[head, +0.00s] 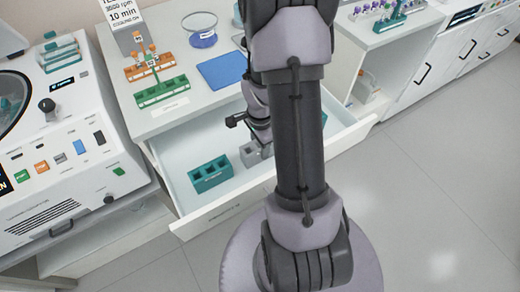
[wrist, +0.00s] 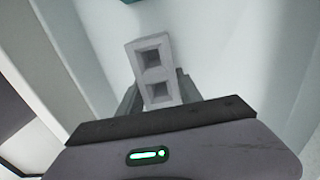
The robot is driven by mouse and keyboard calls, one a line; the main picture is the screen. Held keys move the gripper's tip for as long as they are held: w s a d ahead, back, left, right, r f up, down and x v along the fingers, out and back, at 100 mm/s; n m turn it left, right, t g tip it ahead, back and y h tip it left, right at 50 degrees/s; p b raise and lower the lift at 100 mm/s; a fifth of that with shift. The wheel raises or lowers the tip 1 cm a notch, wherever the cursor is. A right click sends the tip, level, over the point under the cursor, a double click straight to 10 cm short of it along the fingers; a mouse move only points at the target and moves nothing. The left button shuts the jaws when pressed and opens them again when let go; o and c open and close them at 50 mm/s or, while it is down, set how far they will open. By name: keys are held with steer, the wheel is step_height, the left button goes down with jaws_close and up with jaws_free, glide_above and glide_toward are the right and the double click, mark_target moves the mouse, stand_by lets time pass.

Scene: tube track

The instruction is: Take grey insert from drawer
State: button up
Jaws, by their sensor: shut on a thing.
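The grey insert (head: 250,154) is a small block with square openings, inside the open white drawer (head: 185,222). In the wrist view the insert (wrist: 153,60) stands tilted between the two fingers of my gripper (wrist: 155,100), with two square holes facing the camera. My gripper (head: 265,150) is shut on it, low in the drawer. My arm hides part of the drawer and its right side in the head view. I cannot tell whether the insert still touches the drawer floor.
A teal insert (head: 210,174) sits in the drawer left of the grey one. On the counter above are a green rack (head: 163,92), an orange rack (head: 150,70), a blue mat (head: 222,69) and a clear container (head: 201,36). A white machine (head: 60,150) stands at the left.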

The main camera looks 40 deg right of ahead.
step_height(320, 180, up, 10)
steer(key=p, duration=0.4)
steer(key=shift+c, duration=0.4)
steer(key=shift+r+p, duration=0.1)
steer(key=shift+p, duration=0.2)
step_height(320, 180, up, 5)
steer(key=p, duration=0.3)
steer(key=shift+p, duration=0.3)
